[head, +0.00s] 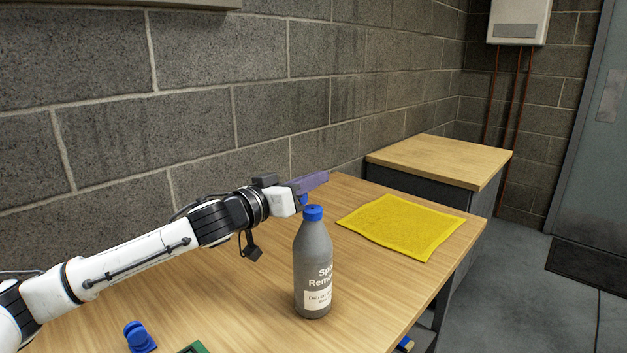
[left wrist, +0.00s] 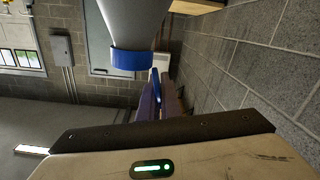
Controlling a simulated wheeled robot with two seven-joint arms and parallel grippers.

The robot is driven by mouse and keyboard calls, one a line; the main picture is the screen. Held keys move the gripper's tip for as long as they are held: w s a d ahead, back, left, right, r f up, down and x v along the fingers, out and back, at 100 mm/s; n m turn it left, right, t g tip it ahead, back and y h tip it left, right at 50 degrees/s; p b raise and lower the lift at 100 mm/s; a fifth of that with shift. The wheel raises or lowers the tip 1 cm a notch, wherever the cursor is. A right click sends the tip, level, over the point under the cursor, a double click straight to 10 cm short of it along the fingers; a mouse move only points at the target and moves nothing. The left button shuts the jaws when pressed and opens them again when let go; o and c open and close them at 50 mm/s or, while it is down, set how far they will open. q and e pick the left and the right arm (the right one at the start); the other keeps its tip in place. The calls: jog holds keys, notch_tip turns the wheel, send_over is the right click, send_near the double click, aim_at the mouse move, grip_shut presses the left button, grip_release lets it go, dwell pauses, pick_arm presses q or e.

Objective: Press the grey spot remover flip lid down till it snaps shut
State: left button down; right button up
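The grey spot remover bottle (head: 314,270) stands upright on the wooden table, with a blue cap (head: 313,213) on top. A blue flip lid (head: 303,199) shows up and open at the cap's left side. My left gripper (head: 312,183) is just behind and above the cap, its purple fingers close together. In the left wrist view the bottle (left wrist: 130,20) appears upside down with its blue cap (left wrist: 128,60). The lid is a thin blue sliver (left wrist: 157,82) by the fingers (left wrist: 161,100); whether they touch it is unclear. My right gripper is out of view.
A yellow cloth (head: 402,225) lies flat to the right of the bottle. A blue object (head: 138,337) and a green item (head: 193,347) are at the near edge of the picture. A block wall (head: 250,95) runs behind the table, close to my left arm.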

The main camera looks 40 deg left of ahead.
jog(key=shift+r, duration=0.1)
pick_arm(q)
jog(key=shift+s+d+r+m+p, duration=0.1)
jog(key=shift+d+m+p, duration=0.3)
jog(key=shift+m+p, duration=0.55)
jog(key=shift+w+d+f+m+p, duration=0.1)
jog(key=shift+d+m+p, duration=0.4)
jog(key=shift+m, duration=0.8)
jog(key=shift+s+d+r+m+p, duration=0.1)
jog(key=shift+d+m+p, duration=0.15)
jog(key=shift+m+p, duration=0.75)
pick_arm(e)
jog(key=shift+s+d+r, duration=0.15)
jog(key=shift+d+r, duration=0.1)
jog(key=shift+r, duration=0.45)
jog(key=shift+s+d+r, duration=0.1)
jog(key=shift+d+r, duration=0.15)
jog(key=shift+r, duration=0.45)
pick_arm(q)
jog(key=shift+m, duration=0.35)
jog(key=c, duration=2)
grip_release()
